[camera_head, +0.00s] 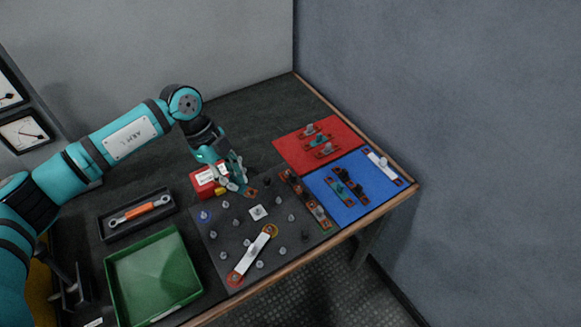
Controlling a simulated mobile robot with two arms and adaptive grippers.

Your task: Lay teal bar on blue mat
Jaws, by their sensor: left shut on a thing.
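My left gripper (238,184) is over the back edge of the dark peg board (232,250), beside the red box. It is shut on a small piece whose copper-brown end (251,192) shows below the fingers. The fingers hide most of this piece, so I cannot tell its colour or whether it touches the board. The blue mat (350,210) lies at the right of the table. A short teal bar (341,187) with copper ends lies on its left part. My right gripper is not in view.
The blue mat also bears a dark bar (360,193) and a white bar (383,165). Behind is a red mat (290,147) with short bars. A red box (203,181) stands left of the gripper. A green tray (114,289) and wrench tray (108,231) lie left.

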